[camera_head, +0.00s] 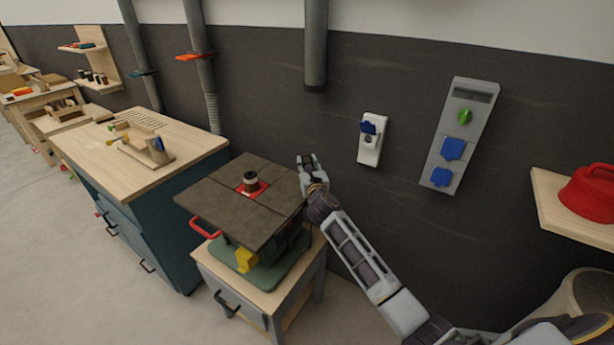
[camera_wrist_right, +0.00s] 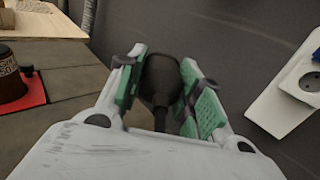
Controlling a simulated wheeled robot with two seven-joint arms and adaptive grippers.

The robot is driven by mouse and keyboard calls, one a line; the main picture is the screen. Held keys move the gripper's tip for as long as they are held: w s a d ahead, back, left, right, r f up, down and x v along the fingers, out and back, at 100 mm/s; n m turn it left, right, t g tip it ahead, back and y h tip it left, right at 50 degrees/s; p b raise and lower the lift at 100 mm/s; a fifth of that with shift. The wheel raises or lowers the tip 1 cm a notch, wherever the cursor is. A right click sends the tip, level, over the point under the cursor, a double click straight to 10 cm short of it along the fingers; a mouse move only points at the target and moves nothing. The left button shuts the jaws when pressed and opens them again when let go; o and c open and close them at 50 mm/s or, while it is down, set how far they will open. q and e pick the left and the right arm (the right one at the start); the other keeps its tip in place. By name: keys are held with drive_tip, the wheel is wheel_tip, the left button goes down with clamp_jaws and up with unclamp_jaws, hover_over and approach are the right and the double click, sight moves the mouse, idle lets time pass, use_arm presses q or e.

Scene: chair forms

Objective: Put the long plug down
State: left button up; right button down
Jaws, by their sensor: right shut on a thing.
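My right gripper (camera_head: 311,168) is at the back right edge of the dark machine table (camera_head: 225,205) in the head view. In the right wrist view, my right gripper (camera_wrist_right: 165,80) is shut on a black plug (camera_wrist_right: 158,78), with its narrower end toward the camera. The green finger pads lie on both sides of it. I cannot tell whether the plug touches the table top. My left gripper is not in view.
A white wall socket (camera_head: 370,150) and a grey panel with blue covers (camera_head: 462,120) are right of the gripper. A wooden workbench (camera_head: 110,165) stands left. A red lidded object (camera_head: 590,190) sits on a shelf.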

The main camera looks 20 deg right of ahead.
idle(0.3)
wheel_tip(320, 180, down, 2)
drive_tip(key=shift+f+b, duration=0.25)
drive_tip(key=shift+b, duration=0.15)
drive_tip(key=shift+f, duration=0.8)
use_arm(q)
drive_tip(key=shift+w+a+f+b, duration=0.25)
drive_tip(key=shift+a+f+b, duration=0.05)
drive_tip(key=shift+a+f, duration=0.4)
use_arm(e)
drive_tip(key=shift+f, duration=0.1)
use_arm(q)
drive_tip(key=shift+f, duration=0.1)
use_arm(e)
drive_tip(key=shift+f, duration=0.25)
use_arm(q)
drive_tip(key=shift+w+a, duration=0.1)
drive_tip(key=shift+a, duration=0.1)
